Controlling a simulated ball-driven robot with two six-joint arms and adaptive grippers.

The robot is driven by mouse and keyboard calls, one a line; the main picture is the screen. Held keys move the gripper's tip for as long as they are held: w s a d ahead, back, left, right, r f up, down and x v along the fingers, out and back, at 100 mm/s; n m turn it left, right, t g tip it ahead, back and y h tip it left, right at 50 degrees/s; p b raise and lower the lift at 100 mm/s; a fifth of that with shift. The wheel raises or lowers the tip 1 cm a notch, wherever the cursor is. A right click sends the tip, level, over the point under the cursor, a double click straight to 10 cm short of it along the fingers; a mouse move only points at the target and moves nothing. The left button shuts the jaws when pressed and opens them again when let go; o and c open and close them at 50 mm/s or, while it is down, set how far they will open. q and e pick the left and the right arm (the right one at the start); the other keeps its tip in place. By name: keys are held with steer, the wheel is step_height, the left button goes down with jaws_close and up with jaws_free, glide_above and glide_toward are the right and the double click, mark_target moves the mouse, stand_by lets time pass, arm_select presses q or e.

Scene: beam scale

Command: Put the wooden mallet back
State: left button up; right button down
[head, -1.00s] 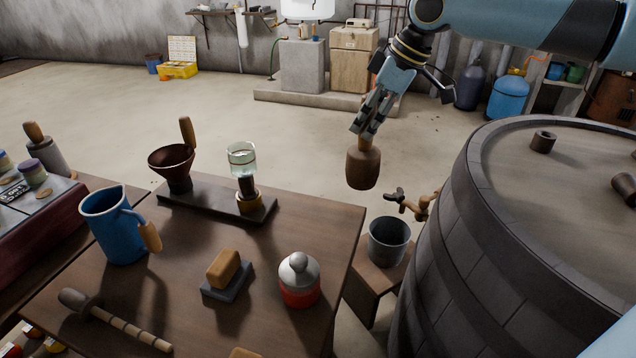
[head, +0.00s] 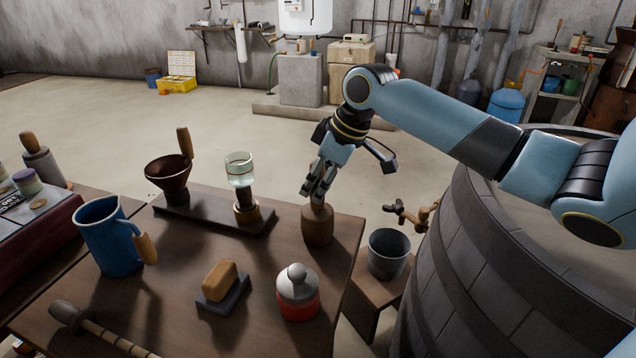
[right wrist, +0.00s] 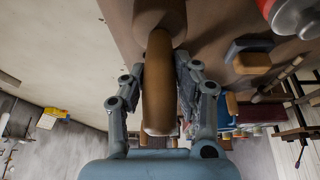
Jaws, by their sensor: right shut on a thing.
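The wooden mallet (head: 317,226) hangs head down from my right gripper (head: 317,192), over the back right corner of the dark wooden table (head: 205,322). Its handle is between the fingers. I cannot tell whether its head touches the table top. My left gripper is not in view.
A stand (head: 190,215) with a funnel and glass vessel is left of the mallet. A red-and-grey jar (head: 298,297), a brush (head: 220,282), a blue jug (head: 105,240) and a dark-headed stick (head: 105,338) are nearer. A bucket (head: 388,255) and barrel (head: 480,260) stand right.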

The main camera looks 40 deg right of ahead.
steer(key=c, duration=1)
jaws_free()
steer(key=p+v, duration=0.2)
steer(key=v, duration=1)
steer(key=shift+r, duration=0.1)
